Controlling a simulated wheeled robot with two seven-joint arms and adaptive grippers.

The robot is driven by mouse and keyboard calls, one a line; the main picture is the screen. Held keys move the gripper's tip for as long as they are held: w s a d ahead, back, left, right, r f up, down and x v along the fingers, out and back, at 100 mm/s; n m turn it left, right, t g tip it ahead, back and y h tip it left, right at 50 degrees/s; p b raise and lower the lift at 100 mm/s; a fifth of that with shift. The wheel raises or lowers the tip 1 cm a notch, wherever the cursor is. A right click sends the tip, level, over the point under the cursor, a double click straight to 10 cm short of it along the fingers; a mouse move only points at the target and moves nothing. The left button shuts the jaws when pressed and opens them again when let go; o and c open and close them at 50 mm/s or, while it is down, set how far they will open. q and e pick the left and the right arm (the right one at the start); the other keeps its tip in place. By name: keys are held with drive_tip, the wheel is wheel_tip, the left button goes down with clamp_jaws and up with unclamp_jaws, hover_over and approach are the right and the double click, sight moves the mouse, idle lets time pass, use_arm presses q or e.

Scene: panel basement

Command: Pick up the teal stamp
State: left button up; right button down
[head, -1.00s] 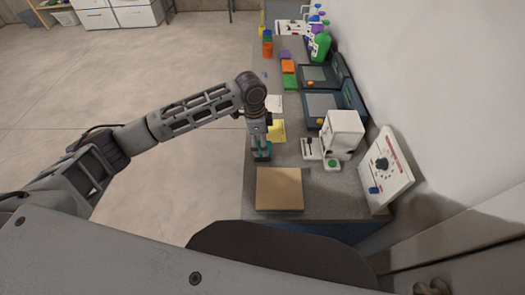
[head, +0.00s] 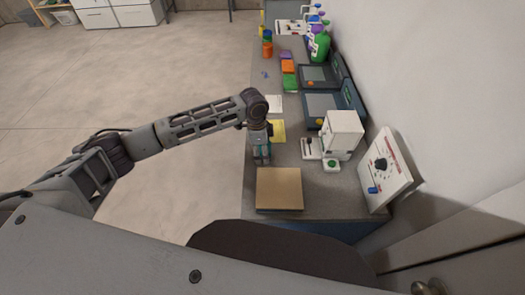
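My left gripper (head: 262,158) points down over the near left part of the grey counter, just behind the tan board. A small teal thing, likely the teal stamp (head: 262,151), shows at its fingertips and is mostly hidden by the fingers. The fingers appear on both sides of it, but I cannot tell whether they press on it or whether it touches the counter. My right gripper is not in view.
The tan board (head: 279,188) lies nearest on the counter (head: 325,188). Yellow paper (head: 278,130) lies behind the gripper. A white machine (head: 342,134) and a tilted dial panel (head: 387,168) stand to the right. Orange and green blocks (head: 288,67) sit farther back.

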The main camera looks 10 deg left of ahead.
use_arm(q)
drive_tip(key=c, duration=1.2)
drive_tip(key=shift+r, duration=0.1)
drive_tip(key=shift+r+b, duration=0.35)
drive_tip(key=shift+r, duration=4.6)
drive_tip(key=o, duration=0.6)
drive_tip(key=shift+c, duration=1.6)
drive_tip(key=shift+a+n, duration=0.1)
drive_tip(key=shift+n, duration=0.2)
